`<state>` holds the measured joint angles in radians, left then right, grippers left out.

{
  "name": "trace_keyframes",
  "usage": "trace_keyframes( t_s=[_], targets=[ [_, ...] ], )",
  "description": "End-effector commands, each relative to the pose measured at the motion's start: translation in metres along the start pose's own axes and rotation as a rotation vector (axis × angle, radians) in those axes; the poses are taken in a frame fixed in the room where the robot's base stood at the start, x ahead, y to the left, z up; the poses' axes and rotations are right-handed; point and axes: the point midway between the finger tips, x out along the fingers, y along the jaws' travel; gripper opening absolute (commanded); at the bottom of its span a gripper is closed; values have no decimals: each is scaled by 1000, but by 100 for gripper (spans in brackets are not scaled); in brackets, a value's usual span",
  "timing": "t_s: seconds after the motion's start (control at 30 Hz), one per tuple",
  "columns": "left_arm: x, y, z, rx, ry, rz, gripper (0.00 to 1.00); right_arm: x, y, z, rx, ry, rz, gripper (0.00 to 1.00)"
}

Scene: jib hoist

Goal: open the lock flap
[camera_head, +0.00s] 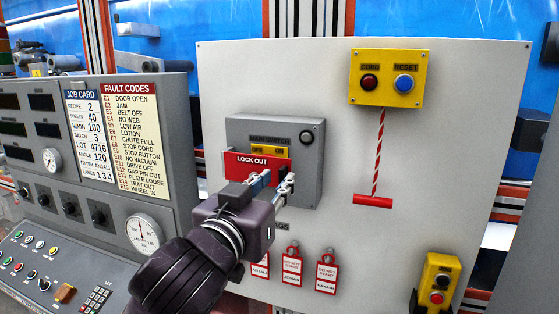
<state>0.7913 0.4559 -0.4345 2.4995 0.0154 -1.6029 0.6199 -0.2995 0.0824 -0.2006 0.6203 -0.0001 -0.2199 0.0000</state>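The lock flap (243,164) is a red plate marked LOCK OUT on the grey main switch box (302,186). It lies flat over the lower part of the yellow OFF/ON label and looks closed. My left gripper (273,181) comes up from below, with its two fingertips apart at the flap's lower right edge. The fingers hide that corner, and I cannot tell whether they touch it. I see nothing held between them. My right gripper is not in view.
A yellow box (414,78) with CORD and RESET buttons and a hanging red pull cord (373,201) are on the right. Red tags (292,267) hang below the switch. A yellow button box (437,283) is lower right. A grey control console (120,200) stands left.

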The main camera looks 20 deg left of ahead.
Motion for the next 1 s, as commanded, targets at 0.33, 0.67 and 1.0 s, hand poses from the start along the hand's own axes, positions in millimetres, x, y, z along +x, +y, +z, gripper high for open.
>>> trace_keyframes(
  t_s=[0.33, 0.67, 1.0],
  targets=[
    [26, 0, 0, 1, 0, 0, 25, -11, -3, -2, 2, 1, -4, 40],
    [26, 0, 0, 1, 1, 1, 16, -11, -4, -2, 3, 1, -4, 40],
    [26, 0, 0, 0, 0, 0, 0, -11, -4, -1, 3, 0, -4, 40]
  ],
)
